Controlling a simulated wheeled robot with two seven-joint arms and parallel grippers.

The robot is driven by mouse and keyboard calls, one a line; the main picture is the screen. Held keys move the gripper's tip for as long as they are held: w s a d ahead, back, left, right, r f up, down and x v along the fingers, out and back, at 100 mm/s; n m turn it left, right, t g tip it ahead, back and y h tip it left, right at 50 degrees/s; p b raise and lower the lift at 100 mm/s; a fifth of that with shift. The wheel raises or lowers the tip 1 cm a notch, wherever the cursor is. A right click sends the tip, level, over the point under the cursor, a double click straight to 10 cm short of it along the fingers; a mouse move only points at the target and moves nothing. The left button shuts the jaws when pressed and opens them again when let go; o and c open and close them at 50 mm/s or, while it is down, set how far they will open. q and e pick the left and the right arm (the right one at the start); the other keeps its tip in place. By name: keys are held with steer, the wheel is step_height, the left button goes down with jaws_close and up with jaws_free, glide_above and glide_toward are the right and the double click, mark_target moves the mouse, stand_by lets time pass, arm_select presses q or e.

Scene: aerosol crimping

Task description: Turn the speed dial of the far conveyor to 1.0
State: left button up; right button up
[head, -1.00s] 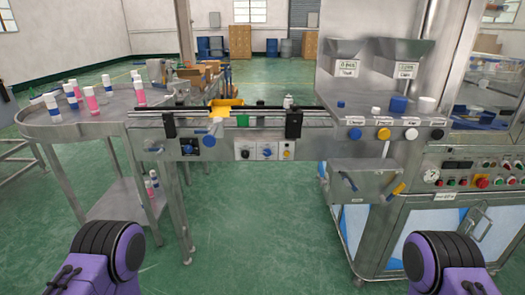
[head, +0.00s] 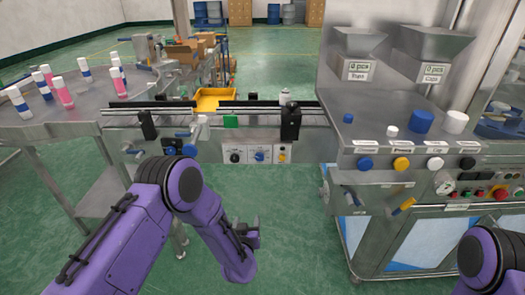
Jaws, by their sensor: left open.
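A conveyor (head: 215,122) runs across the middle, with a control panel (head: 259,155) on its front. The panel carries a black knob (head: 235,157), a blue dial (head: 259,156) and a yellow button (head: 281,156). Their markings are too small to read. Another conveyor (head: 208,68) with cardboard boxes stands farther back; no dial on it can be made out. My left gripper (head: 252,234) is open, low in front of and below the panel, apart from it and touching nothing visible. Of my right arm only a purple link shows at the lower right; its gripper is out of view.
A round steel table (head: 50,128) with pink and white bottles stands at the left. A steel machine (head: 370,130) with hoppers, blue and yellow knobs fills the right. A yellow tray (head: 212,99) lies behind the front conveyor. Green floor is free below the panel.

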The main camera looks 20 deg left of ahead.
mark_target(259, 158)
arm_select(q)
steer(key=w+d+r+t+y+p, duration=0.1)
steer(key=w+d+r+t+y, duration=0.15)
steer(key=w+r, duration=0.8)
steer(key=shift+n+t+h, duration=0.3)
steer(key=shift+t+h, duration=0.05)
steer(key=x, duration=0.6)
steer(key=a+r+x, duration=0.1)
steer(key=x, duration=0.2)
steer(key=shift+a+r+p, duration=0.1)
steer(key=shift+p, duration=0.25)
arm_select(e)
step_height(259, 158, up, 3)
steer(key=shift+f, duration=0.1)
arm_select(q)
steer(key=c, duration=1)
steer(key=shift+c, duration=0.2)
arm_select(e)
steer(key=shift+f, duration=0.1)
